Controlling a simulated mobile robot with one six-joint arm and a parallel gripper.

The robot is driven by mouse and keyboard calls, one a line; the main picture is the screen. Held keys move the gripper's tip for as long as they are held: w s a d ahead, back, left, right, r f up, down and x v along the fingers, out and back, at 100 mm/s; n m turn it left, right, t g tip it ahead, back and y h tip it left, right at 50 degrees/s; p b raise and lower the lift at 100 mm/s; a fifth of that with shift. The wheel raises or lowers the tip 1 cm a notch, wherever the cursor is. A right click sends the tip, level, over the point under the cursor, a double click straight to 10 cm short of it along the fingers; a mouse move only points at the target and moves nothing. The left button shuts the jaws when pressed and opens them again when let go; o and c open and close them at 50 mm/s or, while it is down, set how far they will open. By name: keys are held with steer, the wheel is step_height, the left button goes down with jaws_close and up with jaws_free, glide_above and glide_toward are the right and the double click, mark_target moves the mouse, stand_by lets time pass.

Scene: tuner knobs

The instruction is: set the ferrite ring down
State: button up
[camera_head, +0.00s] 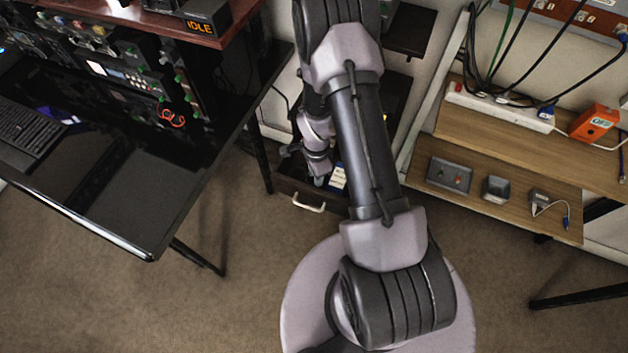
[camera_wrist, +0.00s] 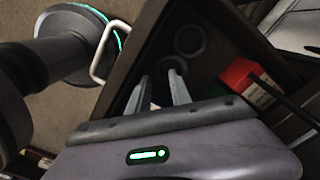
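Two dark grey rings lie inside an open drawer in the wrist view. One ring (camera_wrist: 190,40) is farther in and clear of my fingers. The other ring (camera_wrist: 174,62) is right at the tip of my right-hand finger, which overlaps its lower edge; I cannot tell whether they touch. I cannot tell which is the ferrite ring. My gripper (camera_wrist: 159,76) points into the drawer, with its fingers apart and nothing visible between them.
A red box (camera_wrist: 247,78) is on the drawer's right side in the wrist view. The drawer's pale handle (camera_wrist: 108,50) and dark walls are close to my gripper. In the head view, a black desk (camera_head: 135,185) is left and a wooden shelf (camera_head: 500,180) right.

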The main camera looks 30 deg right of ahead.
step_height(320, 180, down, 4)
steer(key=shift+s+d+f+b, duration=0.1)
steer(key=shift+s+d+b, duration=0.05)
steer(key=shift+b, duration=0.6)
jaws_close()
steer(key=shift+r, duration=0.2)
steer(key=a+r+n+p, duration=0.1)
steer(key=a+r+n, duration=0.2)
steer(key=r+n, duration=0.3)
steer(key=w+a+r+n+p, duration=0.1)
steer(key=a+r+n, duration=0.3)
steer(key=r, duration=0.8)
steer(key=a+r+n+p, duration=0.2)
steer(key=a+r+n, duration=0.2)
steer(key=r+n, duration=0.5)
steer(key=shift+w+r, duration=0.4)
steer(key=shift+r, duration=0.05)
